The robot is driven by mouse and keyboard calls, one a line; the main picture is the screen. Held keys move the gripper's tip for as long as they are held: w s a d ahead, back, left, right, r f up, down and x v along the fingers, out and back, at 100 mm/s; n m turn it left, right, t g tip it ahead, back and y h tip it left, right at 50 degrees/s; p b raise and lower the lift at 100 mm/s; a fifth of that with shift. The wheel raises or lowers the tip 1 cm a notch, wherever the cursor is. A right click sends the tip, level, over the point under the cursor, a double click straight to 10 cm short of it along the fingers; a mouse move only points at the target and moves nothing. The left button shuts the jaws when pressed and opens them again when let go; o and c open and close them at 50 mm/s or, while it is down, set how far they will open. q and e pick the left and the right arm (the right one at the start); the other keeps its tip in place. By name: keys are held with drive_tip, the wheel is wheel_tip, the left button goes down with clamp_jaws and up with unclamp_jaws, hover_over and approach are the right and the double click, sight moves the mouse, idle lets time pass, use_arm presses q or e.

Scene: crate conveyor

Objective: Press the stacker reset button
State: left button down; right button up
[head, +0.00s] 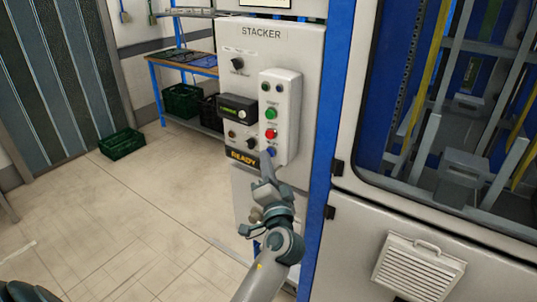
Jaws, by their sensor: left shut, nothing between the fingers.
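The stacker control panel (300,60) is a light grey cabinet face marked STACKER. A raised button box (290,100) on it carries a green button (271,113), a red button (271,133) and a blue button (271,152) at the bottom. The small labels are too blurred to tell which is the reset button. My left gripper (266,160) is shut and empty, pointing up, with its tips just below the blue button. I cannot tell whether they touch it. My right gripper is not in view.
A yellow READY sign (243,158), a small display (238,108) and black knobs sit left of the button box. A blue frame post (324,130) and a windowed machine (440,215) stand to the right. Green crates (121,143) lie at left; the floor between is clear.

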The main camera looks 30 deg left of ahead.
use_arm(q)
drive_tip(key=shift+s, duration=0.85)
drive_tip(key=shift+s+a, duration=0.2)
drive_tip(key=shift+s, duration=2.3)
drive_tip(key=shift+w+f, duration=0.1)
